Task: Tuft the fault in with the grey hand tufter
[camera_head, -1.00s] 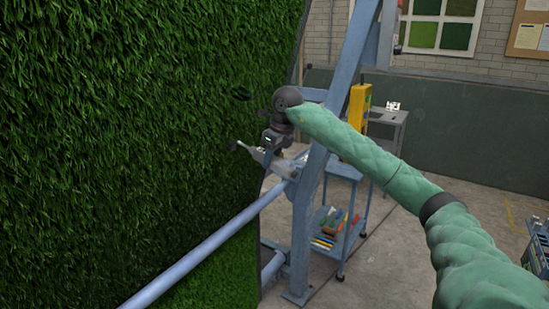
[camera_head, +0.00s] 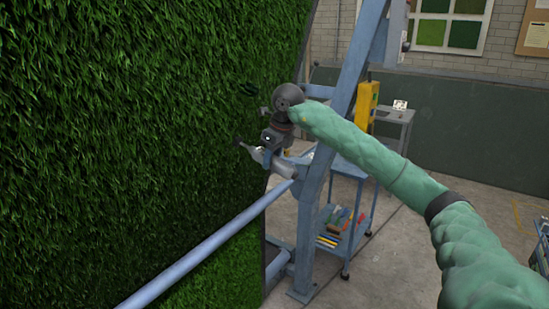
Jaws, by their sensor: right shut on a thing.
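My right gripper (camera_head: 268,150) is shut on the grey hand tufter (camera_head: 283,168), in front of the right part of the turf. The tufter's thin dark tip points left at the upright green turf (camera_head: 130,120). I cannot tell whether the tip touches the pile. A small dark patch (camera_head: 248,89), which looks like the fault, shows in the turf just above and left of the gripper. My left gripper is not in view.
A blue frame post (camera_head: 325,185) stands just behind my right wrist, and a blue rail (camera_head: 215,240) crosses low before the turf. A blue trolley (camera_head: 350,205) with coloured tools stands behind. Open floor lies to the right.

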